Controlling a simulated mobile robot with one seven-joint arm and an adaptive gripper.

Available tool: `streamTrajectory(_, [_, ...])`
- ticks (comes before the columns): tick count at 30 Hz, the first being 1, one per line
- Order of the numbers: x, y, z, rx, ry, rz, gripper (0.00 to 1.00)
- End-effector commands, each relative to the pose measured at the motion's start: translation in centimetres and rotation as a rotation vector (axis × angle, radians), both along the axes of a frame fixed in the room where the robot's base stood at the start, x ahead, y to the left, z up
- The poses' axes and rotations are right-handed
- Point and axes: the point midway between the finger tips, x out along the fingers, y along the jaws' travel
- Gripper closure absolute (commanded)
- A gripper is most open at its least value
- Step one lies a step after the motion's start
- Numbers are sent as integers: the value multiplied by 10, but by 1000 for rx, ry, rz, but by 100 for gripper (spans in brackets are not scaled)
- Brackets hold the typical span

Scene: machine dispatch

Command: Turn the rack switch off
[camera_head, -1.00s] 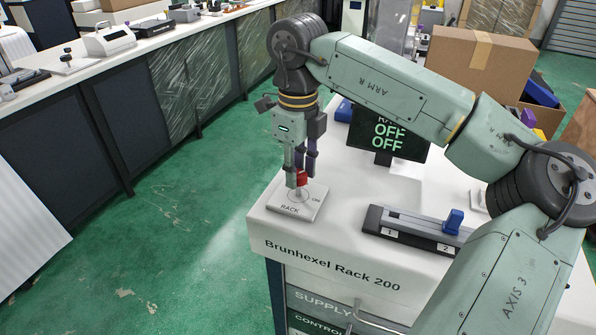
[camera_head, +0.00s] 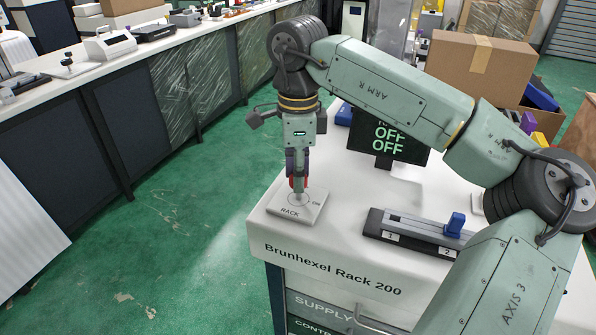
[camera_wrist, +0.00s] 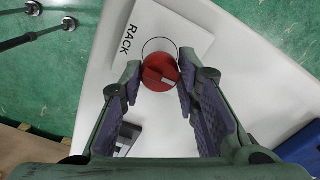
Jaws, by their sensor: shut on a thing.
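In the wrist view my gripper (camera_wrist: 158,80) has a fingertip on either side of the knob. In the head view the fingers mostly hide the knob, so I cannot tell its pointing direction there. A dark display (camera_head: 388,138) behind it reads OFF on two lines.
A slider with a blue handle (camera_head: 454,223) and marks 1 and 2 sits right of the plate on the cabinet top (camera_head: 345,200). A cardboard box (camera_head: 480,68) stands at the back right. Open green floor (camera_head: 170,240) lies to the left.

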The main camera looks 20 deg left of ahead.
Motion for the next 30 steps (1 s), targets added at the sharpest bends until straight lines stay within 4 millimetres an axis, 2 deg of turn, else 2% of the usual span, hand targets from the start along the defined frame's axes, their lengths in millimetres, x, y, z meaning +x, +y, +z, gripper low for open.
streamTrajectory(13, [0,0,0,-1,0,11,99])
streamTrajectory(14, [0,0,0,-1,0,11,70])
streamTrajectory(22, [0,0,0,0,0,10,52])
streamTrajectory(30, [0,0,0,0,0,9,51])
